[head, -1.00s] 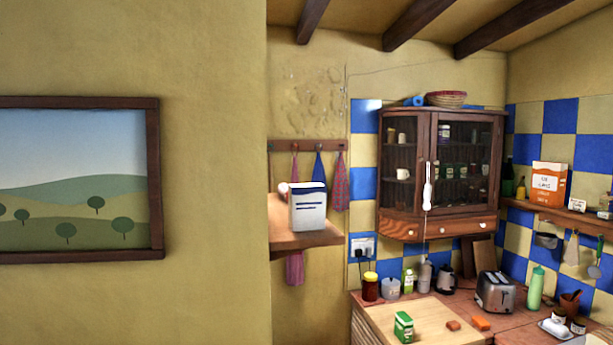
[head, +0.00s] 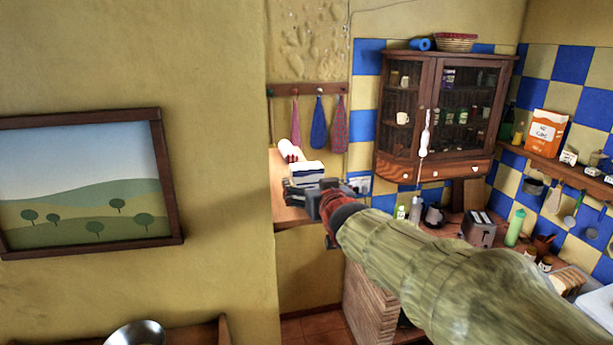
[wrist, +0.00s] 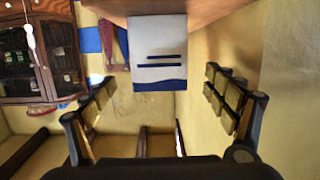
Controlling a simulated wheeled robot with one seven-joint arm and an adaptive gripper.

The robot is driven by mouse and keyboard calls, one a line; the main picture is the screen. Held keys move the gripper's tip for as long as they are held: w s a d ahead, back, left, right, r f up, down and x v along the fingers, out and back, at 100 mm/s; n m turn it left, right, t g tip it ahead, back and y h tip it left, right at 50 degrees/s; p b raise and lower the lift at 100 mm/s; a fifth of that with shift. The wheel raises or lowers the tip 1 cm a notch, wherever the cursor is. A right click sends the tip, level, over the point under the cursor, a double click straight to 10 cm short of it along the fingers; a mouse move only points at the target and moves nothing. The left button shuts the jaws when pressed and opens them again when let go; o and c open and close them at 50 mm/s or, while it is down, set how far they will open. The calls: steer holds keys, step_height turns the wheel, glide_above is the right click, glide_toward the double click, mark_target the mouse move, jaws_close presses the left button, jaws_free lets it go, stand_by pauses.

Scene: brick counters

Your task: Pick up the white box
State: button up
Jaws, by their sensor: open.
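The white box (head: 307,168) with dark blue bands stands upright on a wooden ledge (head: 288,208) beside the yellow wall. In the head view my gripper (head: 314,199) is in front of it and hides its lower part. The wrist view is upside down. There the white box (wrist: 158,50) shows two dark stripes and a blue edge, and lies beyond and between my open fingers (wrist: 160,88). The fingers are apart with nothing between them, and I see no contact with the box.
A white roll-like thing (head: 287,149) lies behind the box. Cloths hang from a peg rail (head: 306,89). A glass cabinet (head: 440,120) hangs to the right above a cluttered counter. The yellow wall (head: 225,140) is close on the left.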

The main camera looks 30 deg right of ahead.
mark_target(309, 183)
steer(key=x, duration=0.2)
steer(key=p+x, duration=0.1)
steer(key=x, duration=0.2)
steer(key=p+x, duration=0.1)
steer(key=x, duration=0.1)
steer(key=shift+w+d+f, duration=0.1)
steer(key=shift+f, duration=0.35)
steer(key=shift+c, duration=1.2)
steer(key=c, duration=1)
